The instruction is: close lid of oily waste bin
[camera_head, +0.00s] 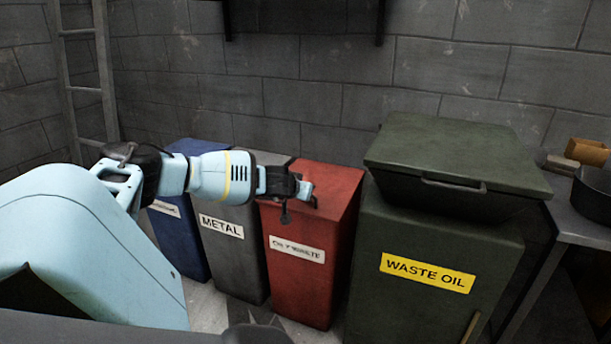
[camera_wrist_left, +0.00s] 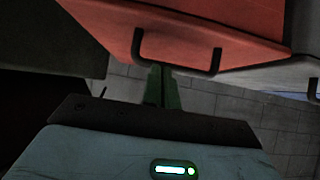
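The red oily waste bin (camera_head: 297,275) stands between the grey metal bin and the green waste oil bin. Its red lid (camera_head: 335,182) looks down or nearly down on the bin; a small gap cannot be ruled out. In the left wrist view the red lid (camera_wrist_left: 215,25) fills the top, with its black handle (camera_wrist_left: 178,62) along the edge. My left gripper (camera_head: 303,193) is at the lid's front left edge and hides part of it. In the left wrist view its fingers (camera_wrist_left: 162,88) look together, with nothing visible between them, close to the handle. My right gripper is not in view.
The grey metal bin (camera_head: 232,250) and a blue bin (camera_head: 180,240) stand to the left. The green waste oil bin (camera_head: 430,240), with its bulky lid (camera_head: 450,155), stands close on the right. A ladder (camera_head: 85,90) leans at the left. A table (camera_head: 580,225) is at the far right.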

